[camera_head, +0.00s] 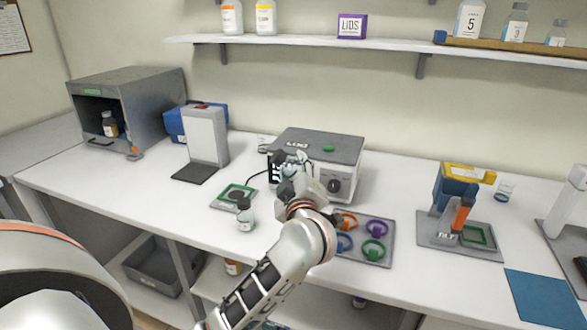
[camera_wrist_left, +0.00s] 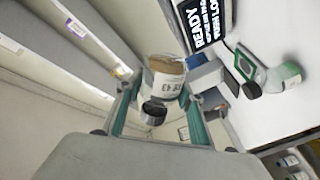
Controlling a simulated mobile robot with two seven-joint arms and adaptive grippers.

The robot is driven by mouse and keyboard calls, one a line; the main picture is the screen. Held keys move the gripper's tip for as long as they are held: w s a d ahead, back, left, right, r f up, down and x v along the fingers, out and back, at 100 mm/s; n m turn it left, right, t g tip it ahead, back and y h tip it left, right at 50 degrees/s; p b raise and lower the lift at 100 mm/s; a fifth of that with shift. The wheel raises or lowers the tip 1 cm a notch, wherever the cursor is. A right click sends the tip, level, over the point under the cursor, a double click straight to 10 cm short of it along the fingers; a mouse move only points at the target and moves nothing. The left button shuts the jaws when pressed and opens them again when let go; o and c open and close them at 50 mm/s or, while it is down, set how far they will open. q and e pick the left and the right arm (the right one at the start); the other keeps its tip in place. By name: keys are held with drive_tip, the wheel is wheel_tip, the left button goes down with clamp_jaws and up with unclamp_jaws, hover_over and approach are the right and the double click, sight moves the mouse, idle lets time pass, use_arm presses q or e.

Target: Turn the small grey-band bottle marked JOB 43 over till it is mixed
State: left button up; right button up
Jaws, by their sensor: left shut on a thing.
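My left gripper (camera_head: 289,170) is above the table in front of the grey-and-white box instrument in the head view. In the left wrist view its two green-lined fingers (camera_wrist_left: 158,112) are shut on a small bottle (camera_wrist_left: 166,84). My right gripper is not in view.
A black-capped bottle (camera_head: 245,216) stands on the table left of my arm, by a green-framed pad (camera_head: 233,196). A box instrument (camera_head: 335,152) is behind my gripper. A mat with coloured rings (camera_head: 378,256) lies to the right. The table is clear between this mat and the orange-levered device (camera_head: 460,218).

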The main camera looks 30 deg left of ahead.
use_arm(q)
drive_tip(key=shift+m, duration=1.4)
drive_tip(key=shift+m, duration=1.1)
drive_tip(key=m, duration=0.4)
drive_tip(key=shift+m, duration=0.3)
drive_tip(key=n, duration=0.7)
drive_tip(key=shift+b, duration=0.3)
